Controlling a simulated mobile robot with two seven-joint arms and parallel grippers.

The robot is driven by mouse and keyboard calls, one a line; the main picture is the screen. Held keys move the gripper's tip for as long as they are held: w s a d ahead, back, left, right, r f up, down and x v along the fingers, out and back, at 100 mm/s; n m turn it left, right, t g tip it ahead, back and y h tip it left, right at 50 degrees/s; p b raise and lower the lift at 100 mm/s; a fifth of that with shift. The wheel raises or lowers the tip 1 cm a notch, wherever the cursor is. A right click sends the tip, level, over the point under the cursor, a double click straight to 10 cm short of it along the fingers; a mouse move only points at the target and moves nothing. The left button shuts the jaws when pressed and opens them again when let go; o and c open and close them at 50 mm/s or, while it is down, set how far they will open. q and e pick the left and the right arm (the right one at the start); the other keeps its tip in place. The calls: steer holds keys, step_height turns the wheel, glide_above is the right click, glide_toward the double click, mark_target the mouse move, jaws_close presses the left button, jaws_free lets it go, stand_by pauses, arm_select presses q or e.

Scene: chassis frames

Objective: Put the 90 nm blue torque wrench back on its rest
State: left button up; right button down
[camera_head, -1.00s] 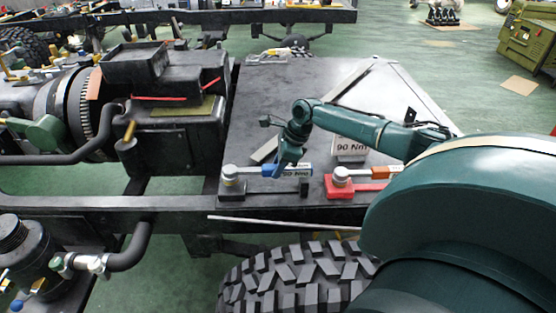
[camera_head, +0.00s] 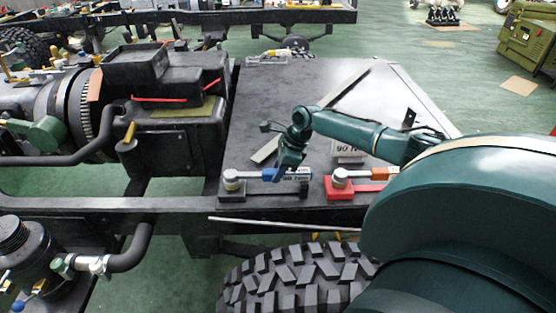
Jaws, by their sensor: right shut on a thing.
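The blue torque wrench (camera_head: 271,174), with a round silver head at its left end, lies level over a dark rest (camera_head: 262,188) on the black plate. My right gripper (camera_head: 286,174) comes down from above and is shut on the wrench's handle near its right half. The wrench's head sits close over the left end of the rest; I cannot tell whether it touches. My left gripper is not in view.
An orange-handled wrench (camera_head: 362,174) lies on a red rest (camera_head: 345,190) just to the right. A "90 Nm" sign (camera_head: 345,149) stands behind, partly hidden by my arm.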

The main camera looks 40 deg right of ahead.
steer(key=shift+f+p, duration=0.15)
steer(key=shift+p, duration=0.35)
stand_by(0.3)
steer(key=c, duration=1.2)
jaws_free()
steer(key=shift+o, duration=0.6)
steer(key=shift+f, duration=0.2)
